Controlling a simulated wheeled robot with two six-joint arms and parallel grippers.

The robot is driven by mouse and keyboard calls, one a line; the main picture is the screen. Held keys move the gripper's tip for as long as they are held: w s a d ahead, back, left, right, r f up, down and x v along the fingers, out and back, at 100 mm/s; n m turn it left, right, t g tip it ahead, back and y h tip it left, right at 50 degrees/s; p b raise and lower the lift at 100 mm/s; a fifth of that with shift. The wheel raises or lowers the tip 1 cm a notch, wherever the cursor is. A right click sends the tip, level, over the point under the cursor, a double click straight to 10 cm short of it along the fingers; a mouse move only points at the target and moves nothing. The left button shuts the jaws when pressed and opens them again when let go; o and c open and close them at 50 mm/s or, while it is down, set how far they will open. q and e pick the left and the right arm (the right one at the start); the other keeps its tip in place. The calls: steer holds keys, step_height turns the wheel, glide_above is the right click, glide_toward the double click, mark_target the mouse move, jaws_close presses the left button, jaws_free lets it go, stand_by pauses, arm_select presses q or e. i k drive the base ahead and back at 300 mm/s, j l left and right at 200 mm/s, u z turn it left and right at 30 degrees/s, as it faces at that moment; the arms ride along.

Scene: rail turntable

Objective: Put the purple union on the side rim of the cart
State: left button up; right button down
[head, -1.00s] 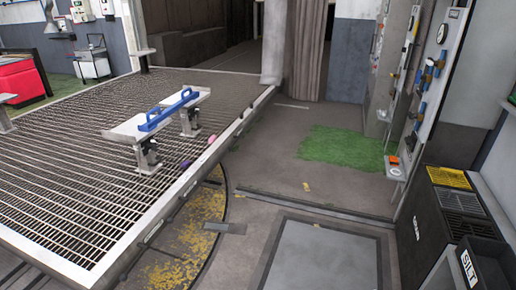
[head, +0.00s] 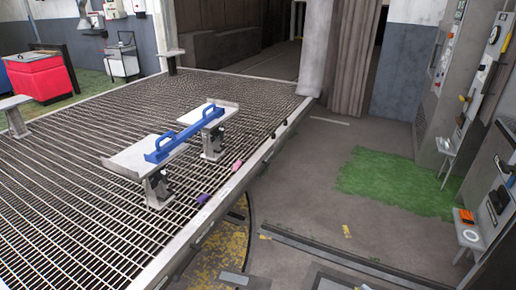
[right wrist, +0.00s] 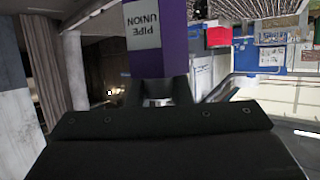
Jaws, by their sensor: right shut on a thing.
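In the right wrist view my right gripper (right wrist: 163,88) is shut on the purple union (right wrist: 172,62), a purple box with a pale label reading "PIPE UNION". The box's upper end is cut off by the picture's edge. In the head view a wide flat grated deck, which looks like the cart, has a pale side rim (head: 224,193) along its right. A small purple item (head: 203,199) and a pink item (head: 237,165) lie near this rim. Neither gripper shows in the head view, and my left gripper is not seen.
Two raised plates on posts stand on the grating, with a blue bar (head: 185,138) across them. A red cabinet (head: 40,76) is at the far left. Right of the rim is open floor with a green patch (head: 397,182). Wall shelves (head: 468,235) are at the right.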

mark_target(221, 182)
steer(key=i+z, duration=0.15)
steer(key=i, duration=1.3)
steer(key=i+u, duration=0.4)
steer(key=i+l+u, duration=0.1)
steer(key=i+u, duration=0.3)
steer(key=i+l+u, duration=0.2)
steer(key=u, duration=0.25)
steer(key=i, duration=0.1)
